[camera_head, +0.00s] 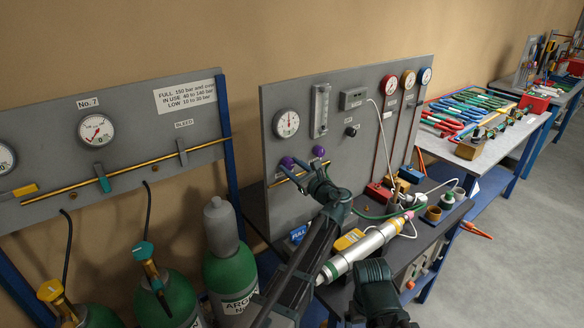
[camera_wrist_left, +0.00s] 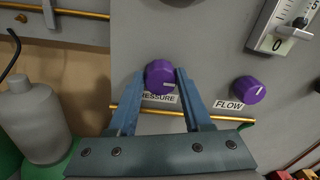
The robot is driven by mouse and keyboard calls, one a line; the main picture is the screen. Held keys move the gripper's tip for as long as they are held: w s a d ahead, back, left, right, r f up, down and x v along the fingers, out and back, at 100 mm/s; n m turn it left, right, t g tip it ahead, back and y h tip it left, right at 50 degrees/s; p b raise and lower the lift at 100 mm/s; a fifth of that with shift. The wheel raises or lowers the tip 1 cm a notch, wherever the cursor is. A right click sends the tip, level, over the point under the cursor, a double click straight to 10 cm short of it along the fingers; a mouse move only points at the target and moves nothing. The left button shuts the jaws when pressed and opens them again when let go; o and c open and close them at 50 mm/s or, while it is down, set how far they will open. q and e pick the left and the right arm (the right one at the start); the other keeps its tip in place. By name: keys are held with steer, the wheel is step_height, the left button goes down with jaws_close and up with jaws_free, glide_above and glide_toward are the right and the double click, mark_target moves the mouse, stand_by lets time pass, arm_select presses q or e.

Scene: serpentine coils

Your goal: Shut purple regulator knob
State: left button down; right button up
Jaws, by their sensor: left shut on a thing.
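The purple regulator knob marked PRESSURE (camera_wrist_left: 159,77) is on the grey panel, its label partly covered by a finger. It also shows in the head view (camera_head: 287,162). My left gripper (camera_wrist_left: 161,80) has its two blue fingers on either side of this knob and is shut on it. In the head view my left gripper (camera_head: 299,172) reaches up to the panel from below. A second purple knob, marked FLOW (camera_wrist_left: 249,90), is to the right, clear of the fingers; it also shows in the head view (camera_head: 318,151). My right gripper (camera_head: 375,284) is low in the head view, its fingers not distinguishable.
A brass pipe (camera_wrist_left: 225,119) runs below the knobs. A round gauge (camera_head: 286,123) and a flow tube (camera_head: 320,110) are above. A green cylinder (camera_head: 229,272) stands at the left. A white-silver torch tube (camera_head: 360,252) and small blocks lie on the bench.

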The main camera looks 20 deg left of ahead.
arm_select(q)
steer(key=shift+n, duration=0.3)
steer(key=n, duration=0.4)
steer(key=shift+s+f, duration=0.1)
steer(key=n+b, duration=0.1)
steer(key=n, duration=0.3)
steer(key=shift+f+n, duration=0.1)
steer(key=shift+n, duration=0.3)
steer(key=n, duration=0.4)
steer(key=shift+f, duration=0.1)
steer(key=shift+f+n+y+b, duration=0.1)
steer(key=shift+n+y+b, duration=0.2)
steer(key=shift+n, duration=2.1)
steer(key=shift+c, duration=1.7)
jaws_free()
steer(key=shift+s, duration=0.1)
